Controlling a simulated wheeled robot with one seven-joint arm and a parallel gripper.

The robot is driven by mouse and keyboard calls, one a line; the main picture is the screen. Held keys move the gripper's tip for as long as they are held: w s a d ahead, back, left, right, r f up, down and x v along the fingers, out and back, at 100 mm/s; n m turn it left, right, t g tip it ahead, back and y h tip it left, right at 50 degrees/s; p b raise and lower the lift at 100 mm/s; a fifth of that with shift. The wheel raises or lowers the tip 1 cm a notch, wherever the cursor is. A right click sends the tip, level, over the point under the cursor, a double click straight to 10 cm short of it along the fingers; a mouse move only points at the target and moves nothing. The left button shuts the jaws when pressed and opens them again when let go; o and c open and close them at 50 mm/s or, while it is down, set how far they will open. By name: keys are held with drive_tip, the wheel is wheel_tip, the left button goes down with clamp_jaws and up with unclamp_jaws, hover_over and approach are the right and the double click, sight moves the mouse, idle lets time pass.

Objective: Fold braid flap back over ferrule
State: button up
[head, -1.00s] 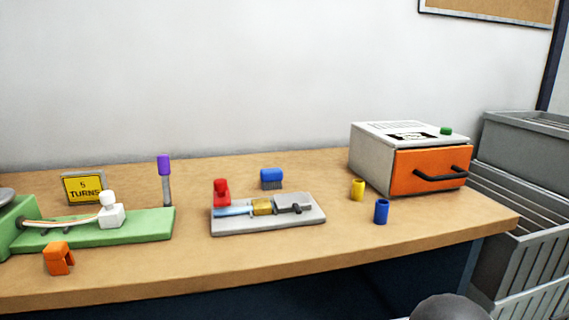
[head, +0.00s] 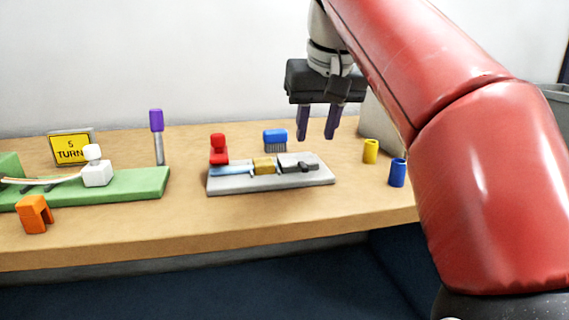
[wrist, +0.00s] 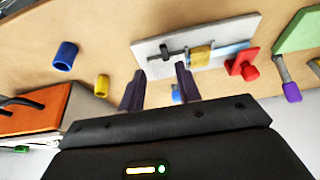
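A grey fixture plate (head: 225,184) lies on the bench with a gold block (head: 264,165), which looks like the ferrule, at its middle. A pale blue cable-like piece (head: 232,170) runs into the block from the left, by a red clamp knob (head: 218,148). A dark piece (head: 302,167) sits on a grey block to the right. I cannot tell which part is the braid flap. My gripper (head: 316,136) is open and empty, fingers down, above the plate's right back side. In the wrist view, the gripper (wrist: 158,70) is near the plate (wrist: 147,48), apart from it.
A blue brush (head: 275,138) stands just behind the plate. Yellow (head: 370,151) and blue (head: 397,172) cylinders stand to the right, before an orange-fronted box (wrist: 35,112). A green fixture (head: 130,186), purple-topped post (head: 157,135) and orange clip (head: 34,214) are left.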

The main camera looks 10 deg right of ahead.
sight(303, 165)
drive_tip(key=b+x, duration=0.1)
drive_tip(key=x, duration=0.1)
drive_tip(key=b+x, duration=0.1)
drive_tip(key=x, duration=0.2)
drive_tip(key=b+x, duration=0.1)
drive_tip(key=x, duration=0.1)
drive_tip(key=shift+w+a, duration=0.35)
drive_tip(key=shift+w, duration=0.05)
clamp_jaws()
